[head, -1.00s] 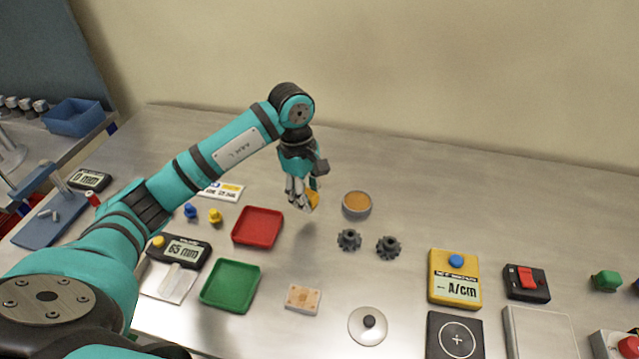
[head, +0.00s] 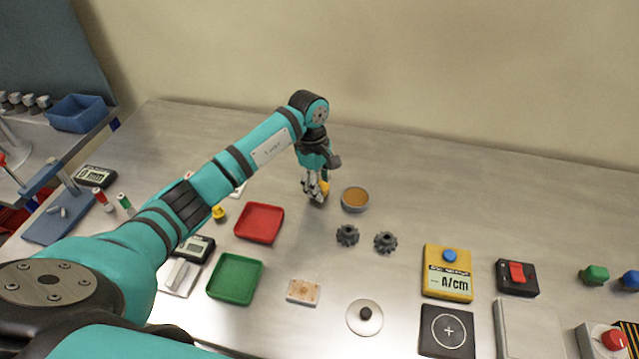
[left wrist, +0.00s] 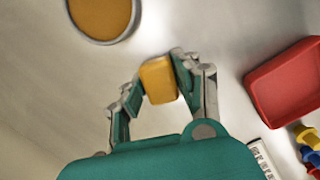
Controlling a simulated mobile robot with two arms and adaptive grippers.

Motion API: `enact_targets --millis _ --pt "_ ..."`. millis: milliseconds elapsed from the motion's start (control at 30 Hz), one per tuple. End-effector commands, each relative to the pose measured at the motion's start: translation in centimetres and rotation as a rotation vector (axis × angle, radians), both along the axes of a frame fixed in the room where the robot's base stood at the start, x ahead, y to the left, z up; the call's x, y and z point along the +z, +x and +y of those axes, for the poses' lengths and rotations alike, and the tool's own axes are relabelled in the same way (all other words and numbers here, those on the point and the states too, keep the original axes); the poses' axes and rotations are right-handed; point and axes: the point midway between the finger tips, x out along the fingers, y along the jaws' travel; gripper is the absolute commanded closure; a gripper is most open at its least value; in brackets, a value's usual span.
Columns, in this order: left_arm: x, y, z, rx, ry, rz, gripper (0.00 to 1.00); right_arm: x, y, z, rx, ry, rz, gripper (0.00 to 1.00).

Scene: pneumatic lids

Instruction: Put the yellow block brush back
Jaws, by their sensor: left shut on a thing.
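The yellow block brush (left wrist: 159,80) is between the fingers of my left gripper (left wrist: 157,88) in the left wrist view. In the head view a bit of the brush (head: 324,188) shows at the fingertips of my left gripper (head: 316,190), which is shut on it. The gripper points down, left of a round grey dish with an orange-brown inside (head: 355,199). The dish also shows at the top of the left wrist view (left wrist: 103,16). I cannot tell whether the brush touches the table. My right gripper is not in view.
A red tray (head: 259,222) and a green tray (head: 235,279) lie front left of the gripper. Two dark gears (head: 347,235) lie in front of the dish. A yellow meter (head: 447,272) and a red-switch box (head: 517,277) stand right. The table's back right is clear.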

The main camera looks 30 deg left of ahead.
Motion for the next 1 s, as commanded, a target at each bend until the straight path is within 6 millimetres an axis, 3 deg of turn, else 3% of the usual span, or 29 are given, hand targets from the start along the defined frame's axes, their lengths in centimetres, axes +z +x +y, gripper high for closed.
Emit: enact_targets --millis 133,167,300,700,1000 --pt "-0.5 0.0 0.0 0.0 0.0 -0.001 0.95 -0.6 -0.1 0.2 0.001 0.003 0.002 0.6" --pt "-0.3 0.0 0.0 0.0 0.0 0.0 0.65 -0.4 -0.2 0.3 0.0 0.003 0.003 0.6" --pt "-0.2 0.0 0.0 0.0 0.0 0.0 0.47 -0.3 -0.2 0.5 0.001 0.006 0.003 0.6" --pt "0.4 0.1 0.1 0.0 0.001 -0.002 0.46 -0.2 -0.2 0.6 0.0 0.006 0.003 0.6" --pt "6.3 0.2 0.9 0.0 0.002 -0.007 0.46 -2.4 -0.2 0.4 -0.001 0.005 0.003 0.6"
